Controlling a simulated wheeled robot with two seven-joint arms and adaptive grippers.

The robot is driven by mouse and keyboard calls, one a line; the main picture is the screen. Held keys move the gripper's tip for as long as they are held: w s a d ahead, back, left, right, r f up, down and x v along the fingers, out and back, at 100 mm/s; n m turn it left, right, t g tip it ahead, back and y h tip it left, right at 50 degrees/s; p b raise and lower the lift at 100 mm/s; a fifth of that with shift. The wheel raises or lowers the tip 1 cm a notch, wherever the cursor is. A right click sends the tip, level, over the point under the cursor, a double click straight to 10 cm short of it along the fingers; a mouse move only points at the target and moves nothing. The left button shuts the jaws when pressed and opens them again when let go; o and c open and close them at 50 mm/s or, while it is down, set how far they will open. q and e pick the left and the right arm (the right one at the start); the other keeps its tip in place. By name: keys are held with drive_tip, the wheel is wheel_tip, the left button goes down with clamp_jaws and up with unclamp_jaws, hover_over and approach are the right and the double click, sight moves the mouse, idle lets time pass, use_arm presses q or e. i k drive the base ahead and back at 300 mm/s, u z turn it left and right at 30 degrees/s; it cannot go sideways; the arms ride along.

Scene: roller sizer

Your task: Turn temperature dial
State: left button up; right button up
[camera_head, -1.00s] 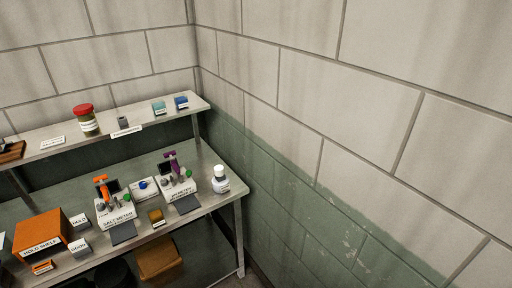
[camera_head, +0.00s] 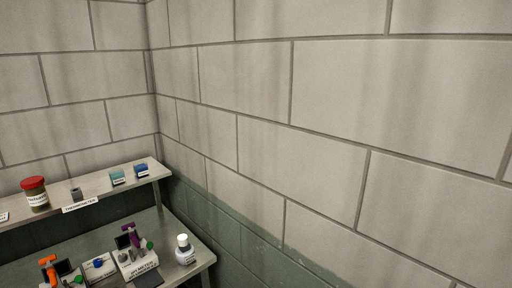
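No temperature dial can be made out in this view. On the bench (camera_head: 182,240) at the lower left stands a white pH meter (camera_head: 135,263) with a purple probe, a dark screen and a green knob. Left of it are a small white box with a blue top (camera_head: 99,266) and, cut by the bottom edge, another meter with an orange probe (camera_head: 49,268) and a green knob. Labels on these are too small to read fully. Neither of my grippers is in view.
A white-capped bottle (camera_head: 184,249) stands at the bench's right end. The upper shelf (camera_head: 107,193) holds a red-lidded jar (camera_head: 35,194), a grey thermometer holder (camera_head: 76,194), a teal box (camera_head: 117,177) and a blue box (camera_head: 141,171). A block wall (camera_head: 330,150) fills the right.

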sight(98, 263)
drive_tip(key=u, duration=1.25)
drive_tip(key=k, duration=0.55)
drive_tip(key=u, duration=0.85)
drive_tip(key=i, duration=1)
drive_tip(key=z, duration=0.2)
